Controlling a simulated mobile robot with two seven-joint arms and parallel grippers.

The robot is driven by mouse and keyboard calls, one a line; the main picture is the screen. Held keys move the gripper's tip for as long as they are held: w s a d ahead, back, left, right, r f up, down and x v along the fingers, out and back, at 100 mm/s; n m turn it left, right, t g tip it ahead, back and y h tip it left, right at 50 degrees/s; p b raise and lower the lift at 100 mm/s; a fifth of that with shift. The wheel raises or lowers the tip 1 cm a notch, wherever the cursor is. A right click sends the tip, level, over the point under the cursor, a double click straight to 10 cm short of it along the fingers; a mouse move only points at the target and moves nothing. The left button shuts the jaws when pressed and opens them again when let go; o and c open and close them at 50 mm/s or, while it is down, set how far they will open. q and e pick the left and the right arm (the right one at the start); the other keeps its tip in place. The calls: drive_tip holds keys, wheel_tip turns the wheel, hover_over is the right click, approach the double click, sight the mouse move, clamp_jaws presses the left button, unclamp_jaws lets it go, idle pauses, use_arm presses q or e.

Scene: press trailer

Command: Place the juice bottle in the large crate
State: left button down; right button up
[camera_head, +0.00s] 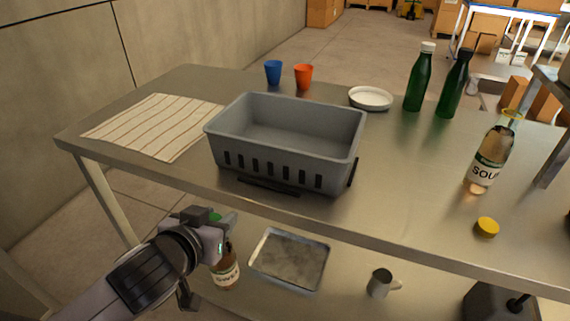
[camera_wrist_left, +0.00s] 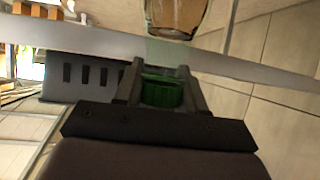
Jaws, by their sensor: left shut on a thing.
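My left gripper (camera_head: 222,222) is in front of the table's near edge, below and left of the large crate. It is shut on the green cap (camera_wrist_left: 162,92) of a bottle, seen between the fingers in the left wrist view. The bottle (camera_head: 226,272), brownish with a pale label, hangs below the gripper in the head view; its label is too small to read surely. Its body (camera_wrist_left: 178,14) is cut off in the wrist view. The large grey crate (camera_head: 285,172) stands on the table, open and empty inside as far as visible. My right gripper is not in view.
A striped cloth (camera_head: 155,126) lies left of the crate. Blue (camera_head: 273,72) and orange (camera_head: 304,76) cups, a white plate (camera_head: 370,98) and green bottles (camera_head: 419,80) stand behind it. A labelled bottle (camera_head: 490,160) and yellow lid (camera_head: 487,226) are right. A tray (camera_head: 290,262) sits below.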

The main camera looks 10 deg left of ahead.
use_arm(q)
drive_tip(key=shift+f+b, duration=0.45)
drive_tip(key=shift+f, duration=0.35)
drive_tip(key=shift+w+r+p, duration=0.1)
drive_tip(key=shift+r+p, duration=0.25)
drive_tip(key=shift+r, duration=0.1)
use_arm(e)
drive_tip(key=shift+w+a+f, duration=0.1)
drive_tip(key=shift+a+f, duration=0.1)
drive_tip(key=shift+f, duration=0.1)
use_arm(q)
drive_tip(key=shift+a+f, duration=0.1)
